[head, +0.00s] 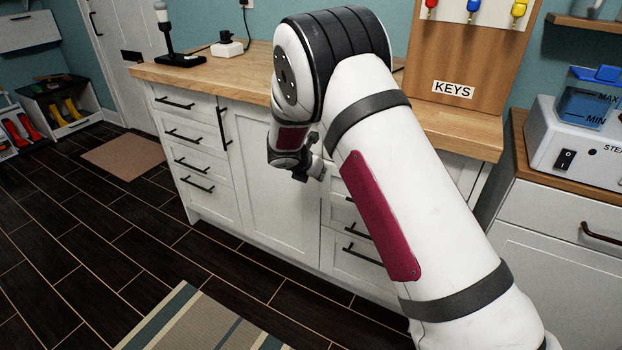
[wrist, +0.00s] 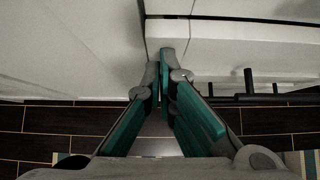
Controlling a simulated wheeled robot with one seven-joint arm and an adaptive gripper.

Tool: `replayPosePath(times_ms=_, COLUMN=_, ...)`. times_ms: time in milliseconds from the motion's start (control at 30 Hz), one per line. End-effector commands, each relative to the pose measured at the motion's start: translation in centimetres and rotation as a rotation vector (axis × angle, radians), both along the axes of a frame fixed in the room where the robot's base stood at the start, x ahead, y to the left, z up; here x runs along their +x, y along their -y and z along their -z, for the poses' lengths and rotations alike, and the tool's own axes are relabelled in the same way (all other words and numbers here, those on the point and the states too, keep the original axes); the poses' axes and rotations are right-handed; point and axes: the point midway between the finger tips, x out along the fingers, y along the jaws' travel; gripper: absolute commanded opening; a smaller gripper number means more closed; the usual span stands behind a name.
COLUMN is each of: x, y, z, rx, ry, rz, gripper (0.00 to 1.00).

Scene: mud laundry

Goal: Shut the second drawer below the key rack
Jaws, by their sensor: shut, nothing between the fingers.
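The wooden key rack (head: 472,60), with a KEYS label and coloured keys, stands on the right end of the counter. Below it is a stack of white drawers with black handles; a lower front (head: 340,262) shows beside my arm, which hides most of the stack. I cannot tell in the head view how far the second drawer is out. My gripper (head: 313,172) is shut and empty in front of the stack's left side. In the wrist view, its fingertips (wrist: 166,62) are close to a white drawer's corner (wrist: 168,30); contact is unclear.
A white cabinet door (head: 278,190) lies left of the stack, with another drawer column (head: 205,160) farther left. The wooden counter (head: 235,72) runs above. Dark bar handles (wrist: 250,88) stick out at right in the wrist view. A striped rug (head: 200,320) lies on open floor.

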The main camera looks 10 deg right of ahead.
Motion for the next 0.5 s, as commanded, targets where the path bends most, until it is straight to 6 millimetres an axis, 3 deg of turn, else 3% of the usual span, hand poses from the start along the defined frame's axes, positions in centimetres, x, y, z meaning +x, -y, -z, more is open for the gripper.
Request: replayPosePath(times_ms=500, x=1.8, y=1.4, z=-0.1, rx=0.0, ry=0.002, rz=0.0, gripper=0.0)
